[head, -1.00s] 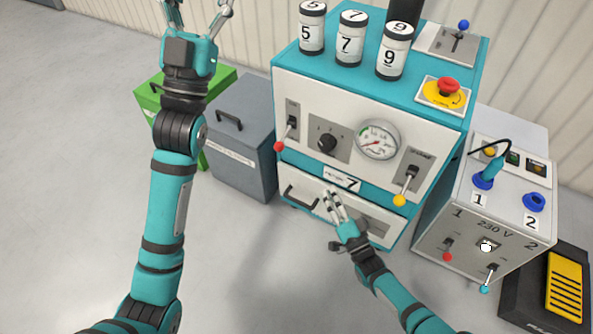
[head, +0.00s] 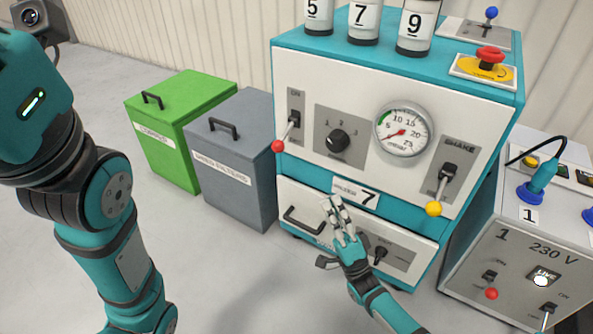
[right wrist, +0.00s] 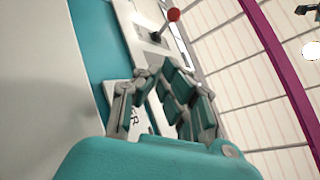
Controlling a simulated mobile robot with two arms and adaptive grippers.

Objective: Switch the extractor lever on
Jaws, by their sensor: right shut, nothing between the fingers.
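The white-fronted teal machine (head: 300,85) has a lever with a red ball (head: 278,146) at the left of its panel. Its slot plate reads ON at the top, and the ball hangs low, towards the bottom. Which lever is the extractor's I cannot read for certain. In the right wrist view a red-ball lever (right wrist: 173,15) shows beyond the fingers (right wrist: 160,82). My left arm shows, but its gripper is out of frame.
A dial knob (head: 338,140), a gauge (head: 402,130) and a yellow-ball SHAKE lever (head: 433,209) share the panel. A drawer handle (head: 303,221) is below. A grey bin (head: 240,165) and a green bin (head: 175,120) stand left; a 230 V box (head: 510,250) stands right.

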